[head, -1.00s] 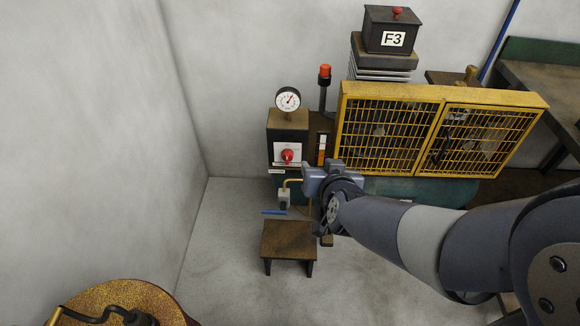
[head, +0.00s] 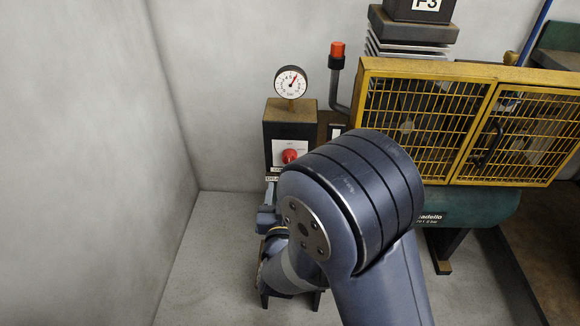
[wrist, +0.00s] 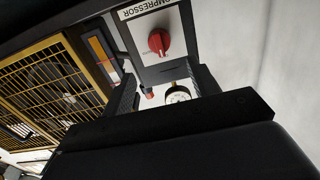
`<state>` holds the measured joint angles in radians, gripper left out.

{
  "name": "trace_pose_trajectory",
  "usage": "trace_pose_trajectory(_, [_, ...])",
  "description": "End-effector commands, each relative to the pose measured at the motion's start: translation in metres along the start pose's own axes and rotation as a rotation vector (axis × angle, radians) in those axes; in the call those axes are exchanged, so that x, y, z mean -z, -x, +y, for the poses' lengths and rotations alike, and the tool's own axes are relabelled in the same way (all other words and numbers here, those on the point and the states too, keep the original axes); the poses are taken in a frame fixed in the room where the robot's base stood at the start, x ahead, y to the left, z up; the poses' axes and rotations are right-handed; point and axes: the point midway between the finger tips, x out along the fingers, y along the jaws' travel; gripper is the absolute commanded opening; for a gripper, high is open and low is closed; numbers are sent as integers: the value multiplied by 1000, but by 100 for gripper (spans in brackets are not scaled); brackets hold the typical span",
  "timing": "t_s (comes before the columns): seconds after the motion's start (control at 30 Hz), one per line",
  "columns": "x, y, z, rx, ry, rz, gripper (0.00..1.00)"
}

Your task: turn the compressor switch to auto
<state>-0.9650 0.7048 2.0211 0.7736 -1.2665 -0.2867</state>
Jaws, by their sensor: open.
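The compressor switch is a red rotary knob (head: 290,156) on a white plate on the front of a dark control box (head: 288,128). The knob also shows in the wrist view (wrist: 158,41), near the top centre, with a COMPRESSOR label beside it. Its setting cannot be read. My gripper (wrist: 164,76) is open and empty in the wrist view, its two dark fingers apart. The knob appears beyond the fingertips, with no contact seen. In the head view my arm covers the area below and right of the switch and hides most of the gripper.
A pressure gauge (head: 291,82) stands on top of the box. A red-topped post (head: 337,55) and a yellow mesh guard (head: 425,125) are to its right, above a green tank (head: 470,207). Bare wall and floor lie to the left.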

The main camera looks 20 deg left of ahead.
Motion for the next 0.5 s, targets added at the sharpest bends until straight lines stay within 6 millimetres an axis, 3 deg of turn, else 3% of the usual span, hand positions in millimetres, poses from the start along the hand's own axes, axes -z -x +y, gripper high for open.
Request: trace_pose_trajectory(0.5, [0,-88,1,-2,-1,-1,57])
